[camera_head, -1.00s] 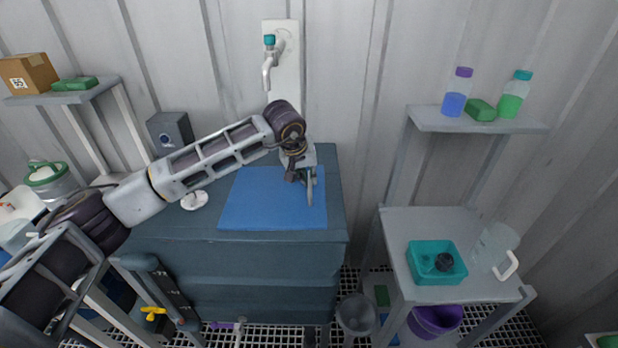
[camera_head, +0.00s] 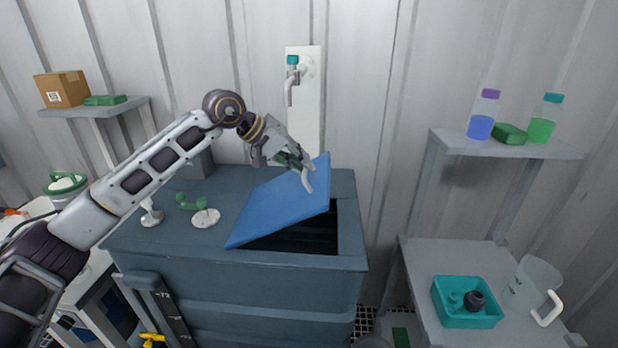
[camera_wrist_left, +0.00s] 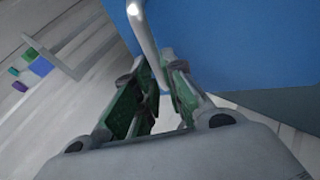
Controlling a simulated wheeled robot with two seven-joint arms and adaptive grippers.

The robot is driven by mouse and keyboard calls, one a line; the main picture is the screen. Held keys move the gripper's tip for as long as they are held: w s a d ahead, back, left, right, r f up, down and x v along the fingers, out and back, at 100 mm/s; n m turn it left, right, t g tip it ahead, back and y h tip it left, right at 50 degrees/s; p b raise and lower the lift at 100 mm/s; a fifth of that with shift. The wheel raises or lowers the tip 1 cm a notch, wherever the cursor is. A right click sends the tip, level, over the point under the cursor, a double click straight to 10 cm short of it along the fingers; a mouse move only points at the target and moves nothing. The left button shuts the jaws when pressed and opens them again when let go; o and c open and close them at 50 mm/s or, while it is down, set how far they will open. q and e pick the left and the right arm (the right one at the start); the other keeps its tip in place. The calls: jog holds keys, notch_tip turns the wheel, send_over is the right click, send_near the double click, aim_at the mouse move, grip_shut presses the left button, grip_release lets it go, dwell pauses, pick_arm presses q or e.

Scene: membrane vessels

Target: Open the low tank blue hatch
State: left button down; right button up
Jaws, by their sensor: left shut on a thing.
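The low tank (camera_head: 230,268) is a dark blue-grey box against the wall. Its blue hatch (camera_head: 275,208) is tilted, its right side raised and its left edge low, with a dark opening showing beneath. A pale curved handle (camera_head: 307,178) stands on the raised side. My left gripper (camera_head: 300,165) is shut on the handle at the hatch's raised edge. In the left wrist view, the green-padded fingers (camera_wrist_left: 155,75) close on the pale handle (camera_wrist_left: 148,38), with the blue hatch (camera_wrist_left: 220,45) behind. My right gripper is not in view.
A tap (camera_head: 292,75) on a white panel is on the wall behind the tank. Green and white fittings (camera_head: 205,217) stand on the tank top at left. A side table (camera_head: 425,262) with a teal tray (camera_head: 466,318) and a jug (camera_head: 530,285) is at right, below a shelf with bottles.

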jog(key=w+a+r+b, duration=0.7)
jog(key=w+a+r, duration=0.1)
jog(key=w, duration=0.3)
pick_arm(q)
jog(key=a+r+n+t+h+b, duration=0.1)
jog(key=a+r+h+b, duration=0.2)
jog(key=a, duration=0.7)
jog(key=a+r+n+t+h+b, duration=0.1)
jog(key=a+r+h+b, duration=0.2)
jog(key=a, duration=0.7)
jog(key=shift+a+n+h+b, duration=0.15)
jog(key=shift+n+h+b, duration=0.25)
jog(key=shift+h+b, duration=0.95)
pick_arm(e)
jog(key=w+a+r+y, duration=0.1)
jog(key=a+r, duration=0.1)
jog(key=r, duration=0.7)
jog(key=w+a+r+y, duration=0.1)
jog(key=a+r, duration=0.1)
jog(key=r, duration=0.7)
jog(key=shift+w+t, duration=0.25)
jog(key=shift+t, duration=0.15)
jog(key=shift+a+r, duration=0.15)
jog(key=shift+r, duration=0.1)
pick_arm(q)
jog(key=c, duration=1.5)
grip_release()
jog(key=shift+r, duration=0.1)
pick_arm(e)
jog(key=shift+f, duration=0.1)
